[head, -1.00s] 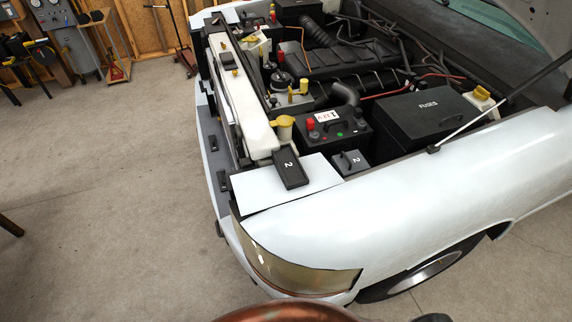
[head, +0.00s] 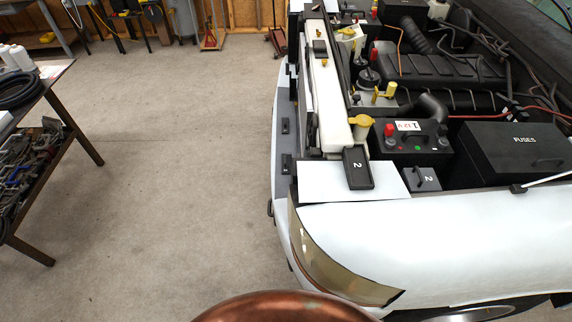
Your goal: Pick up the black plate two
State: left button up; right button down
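A black plate marked 2 (head: 357,168) lies on the white panel (head: 330,182) at the front corner of the engine bay, beside the yellow-capped tank. A second, smaller dark piece marked 2 (head: 422,179), with a handle, sits just right of it, in front of the battery. It cannot be told from the marks alone which of the two is meant. Neither of my grippers is in the head view.
The white pickup's open engine bay holds a battery (head: 409,142) and a fuse box (head: 515,150). The headlight (head: 335,262) is at the near corner. A metal workbench (head: 70,125) with tools stands at left. The concrete floor (head: 180,150) between is clear.

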aim_at(285, 169)
jog(key=k, duration=1)
jog(key=u, duration=1.05)
jog(key=i, duration=4.5)
jog(key=z, duration=3.05)
jog(key=i, duration=0.45)
jog(key=u, duration=0.05)
